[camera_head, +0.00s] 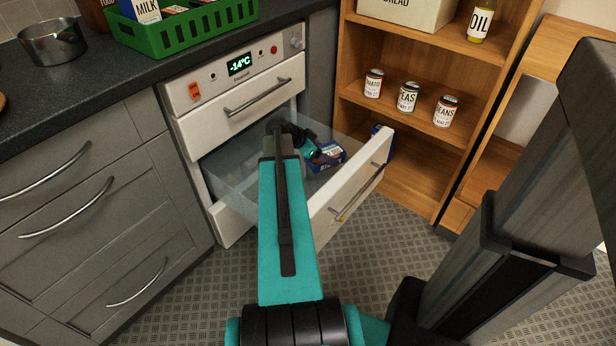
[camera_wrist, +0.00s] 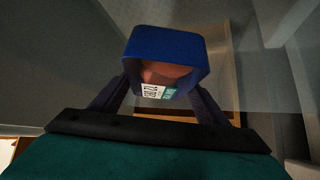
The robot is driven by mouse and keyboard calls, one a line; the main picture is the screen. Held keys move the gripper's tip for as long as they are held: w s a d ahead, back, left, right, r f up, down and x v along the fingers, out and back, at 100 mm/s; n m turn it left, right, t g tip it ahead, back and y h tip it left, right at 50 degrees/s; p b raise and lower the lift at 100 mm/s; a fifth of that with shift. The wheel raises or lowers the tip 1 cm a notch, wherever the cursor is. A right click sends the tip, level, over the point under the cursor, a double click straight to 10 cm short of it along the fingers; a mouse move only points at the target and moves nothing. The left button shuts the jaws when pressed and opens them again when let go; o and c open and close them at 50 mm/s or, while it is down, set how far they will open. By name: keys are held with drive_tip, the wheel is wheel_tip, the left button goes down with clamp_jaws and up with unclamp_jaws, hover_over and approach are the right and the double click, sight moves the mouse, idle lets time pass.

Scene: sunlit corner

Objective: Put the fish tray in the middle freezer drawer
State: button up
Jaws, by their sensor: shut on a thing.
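The fish tray is a blue tray (camera_wrist: 165,42) with reddish contents and a white-and-teal label, held between the two dark fingers of my gripper (camera_wrist: 160,85) in the wrist view. In the head view my gripper (camera_head: 311,149) is inside the pulled-out middle freezer drawer (camera_head: 345,200), which has clear walls and a white front. A blue labelled tray (camera_head: 328,158) shows at the fingers there, low in the drawer. My arm hides part of the drawer. I cannot tell whether the tray touches the drawer floor.
The closed upper freezer drawer (camera_head: 245,110) is above, under a panel reading -14°C (camera_head: 239,65). Another blue item (camera_head: 380,138) shows by the drawer's right end. A wooden shelf (camera_head: 410,130) with three cans stands right. A green crate (camera_head: 185,30) is on the counter. Floor is clear in front.

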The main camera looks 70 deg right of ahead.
sight(308, 163)
drive_tip(key=shift+f+b, duration=0.5)
drive_tip(key=shift+f, duration=2.05)
drive_tip(key=shift+f+b, duration=0.4)
drive_tip(key=shift+f, duration=1.45)
drive_tip(key=shift+f, duration=0.1)
drive_tip(key=o, duration=1.3)
drive_tip(key=shift+o, duration=0.2)
drive_tip(key=shift+r, duration=0.2)
drive_tip(key=p+v, duration=0.2)
drive_tip(key=v, duration=1)
drive_tip(key=shift+f, duration=0.1)
